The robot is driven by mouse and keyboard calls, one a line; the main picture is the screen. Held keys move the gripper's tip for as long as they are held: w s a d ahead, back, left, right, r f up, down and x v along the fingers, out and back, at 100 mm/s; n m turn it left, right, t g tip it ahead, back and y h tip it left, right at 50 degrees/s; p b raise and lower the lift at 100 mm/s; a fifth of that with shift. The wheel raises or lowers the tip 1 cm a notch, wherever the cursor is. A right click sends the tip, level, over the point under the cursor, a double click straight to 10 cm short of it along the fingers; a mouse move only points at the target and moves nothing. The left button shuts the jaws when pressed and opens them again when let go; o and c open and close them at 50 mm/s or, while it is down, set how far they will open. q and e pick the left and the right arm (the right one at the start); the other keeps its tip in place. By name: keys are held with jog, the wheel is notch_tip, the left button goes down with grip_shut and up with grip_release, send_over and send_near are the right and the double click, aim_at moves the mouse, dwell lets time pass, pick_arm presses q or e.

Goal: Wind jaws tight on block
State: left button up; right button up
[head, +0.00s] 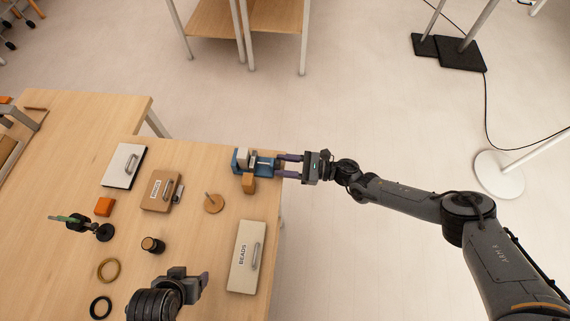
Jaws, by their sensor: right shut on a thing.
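A small blue vise (264,163) stands near the right edge of the wooden table. A pale grey block (243,155) sits at its jaws; whether both jaws touch it is too small to tell. My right gripper (283,163) reaches in from the right, over the table edge, and is shut on the vise's handle end, which its fingers mostly hide. My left gripper (205,281) is low in the view above the table, away from the vise. Its fingers overlap, so its opening is unclear.
An orange block (103,206) lies left.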

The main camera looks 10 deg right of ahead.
jog(key=m, duration=0.2)
jog(key=shift+m, duration=0.4)
jog(key=o, duration=1)
jog(key=shift+o, duration=0.2)
jog(key=v, duration=1)
jog(key=shift+s+d+b, duration=0.15)
jog(key=shift+d+b, duration=0.2)
jog(key=shift+d, duration=0.05)
